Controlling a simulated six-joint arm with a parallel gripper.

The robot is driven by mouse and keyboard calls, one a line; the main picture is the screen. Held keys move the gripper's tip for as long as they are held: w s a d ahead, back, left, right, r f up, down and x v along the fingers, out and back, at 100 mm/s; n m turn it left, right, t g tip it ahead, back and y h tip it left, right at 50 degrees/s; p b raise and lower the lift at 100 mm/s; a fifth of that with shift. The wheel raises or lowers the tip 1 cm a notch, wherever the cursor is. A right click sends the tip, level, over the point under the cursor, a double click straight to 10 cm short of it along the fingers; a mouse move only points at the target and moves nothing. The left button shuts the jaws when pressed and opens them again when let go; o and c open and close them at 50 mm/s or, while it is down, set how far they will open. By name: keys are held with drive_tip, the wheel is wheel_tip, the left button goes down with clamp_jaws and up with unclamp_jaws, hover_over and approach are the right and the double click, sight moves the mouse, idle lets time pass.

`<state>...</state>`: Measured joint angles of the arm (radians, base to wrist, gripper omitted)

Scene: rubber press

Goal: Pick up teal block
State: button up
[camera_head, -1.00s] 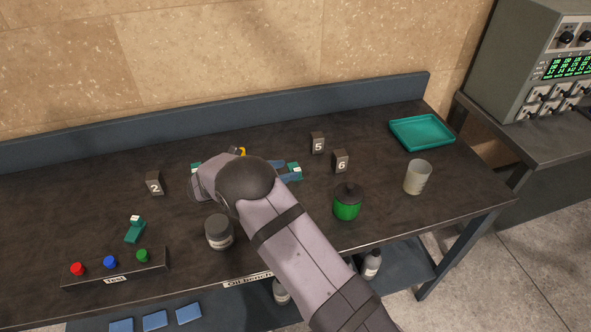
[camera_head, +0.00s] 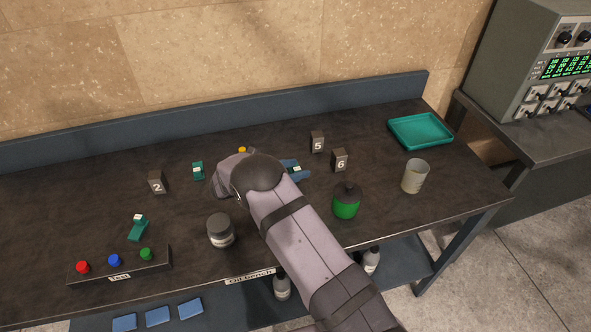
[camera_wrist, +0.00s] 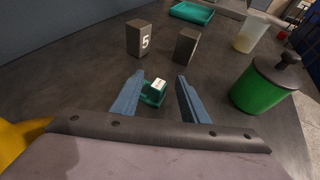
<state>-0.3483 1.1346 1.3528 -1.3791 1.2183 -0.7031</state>
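A teal block (camera_wrist: 154,95) with a white label on top lies on the dark bench between the blue fingers of my gripper (camera_wrist: 160,78) in the wrist view. The fingers are open, with a visible gap on each side of the block. In the head view the same block (camera_head: 297,169) shows at the fingers of my gripper (camera_head: 296,172), partly covered by them. A second teal block (camera_head: 198,171) stands left of my wrist. A third teal block (camera_head: 138,228) with a white top lies behind the button box.
Markers 5 (camera_head: 317,142) and 6 (camera_head: 340,160) stand just beyond the fingers. A green jar (camera_head: 346,203), a beaker (camera_head: 415,177) and a teal tray (camera_head: 421,131) are to the right. A grey jar (camera_head: 220,232) and the button box (camera_head: 120,266) are nearer the front.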

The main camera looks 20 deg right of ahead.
clamp_jaws()
drive_tip(key=shift+r, duration=0.15)
wheel_tip(320, 180, up, 10)
drive_tip(key=b, duration=0.3)
idle(0.4)
